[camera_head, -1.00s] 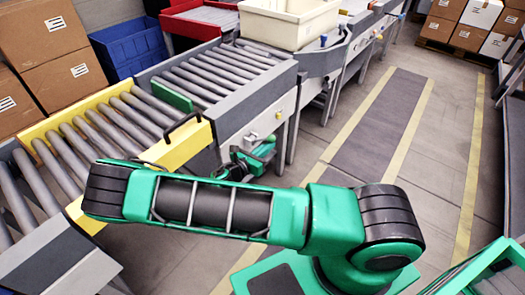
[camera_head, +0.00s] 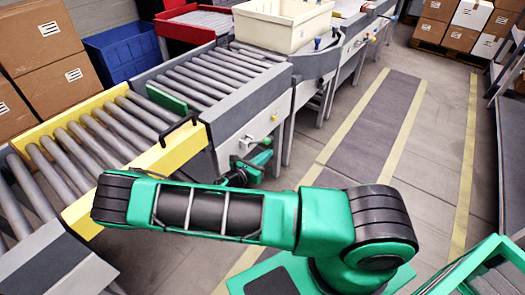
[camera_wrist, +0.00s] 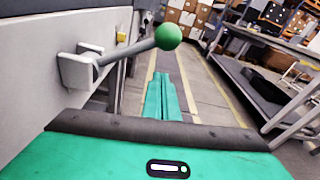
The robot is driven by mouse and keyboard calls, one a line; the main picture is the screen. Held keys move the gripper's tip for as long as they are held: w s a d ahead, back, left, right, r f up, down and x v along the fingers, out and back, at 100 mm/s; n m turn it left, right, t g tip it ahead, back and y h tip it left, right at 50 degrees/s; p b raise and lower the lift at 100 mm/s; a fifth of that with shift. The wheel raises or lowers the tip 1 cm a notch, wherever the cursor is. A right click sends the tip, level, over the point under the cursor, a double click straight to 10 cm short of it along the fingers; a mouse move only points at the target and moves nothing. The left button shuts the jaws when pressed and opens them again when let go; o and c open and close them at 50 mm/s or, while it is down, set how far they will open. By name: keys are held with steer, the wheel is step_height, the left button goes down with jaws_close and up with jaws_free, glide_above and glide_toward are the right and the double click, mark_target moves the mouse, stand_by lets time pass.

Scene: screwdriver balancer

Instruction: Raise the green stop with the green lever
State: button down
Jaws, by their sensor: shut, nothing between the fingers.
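The green stop (camera_head: 167,98) is a thin green plate standing across the grey conveyor, between its rollers and just past the yellow section. The green lever sticks out from a bracket on the conveyor's side; its round green knob (camera_head: 267,140) shows at the end of a grey rod. In the wrist view the lever's knob (camera_wrist: 168,36) is at top centre and its rod slants up from the wall bracket (camera_wrist: 78,68). My gripper (camera_wrist: 162,76) is shut and empty, its green fingers below the knob in the picture.
The yellow roller section (camera_head: 150,165) with a black handle (camera_head: 180,128) lies near my arm. A cream tote (camera_head: 283,22) stands farther along the conveyor. The floor lane (camera_head: 375,130) to the right is clear. A dark bench (camera_wrist: 255,90) is at right in the wrist view.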

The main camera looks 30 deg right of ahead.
steer(key=v, duration=1)
steer(key=shift+a, duration=0.1)
steer(key=s+d+r+m+g+y, duration=0.4)
steer(key=s+d+r+m+g, duration=0.15)
steer(key=r+m, duration=0.3)
steer(key=s+d+r+m+g+y, duration=0.45)
steer(key=d+r+m, duration=0.2)
steer(key=m, duration=0.25)
steer(key=s+d+r+m+t+y, duration=0.2)
steer(key=s+r+m+y, duration=0.4)
steer(key=s+r+m, duration=0.7)
steer(key=s+r, duration=0.4)
steer(key=s, duration=0.3)
steer(key=shift+t, duration=0.4)
steer(key=shift+m+y, duration=0.25)
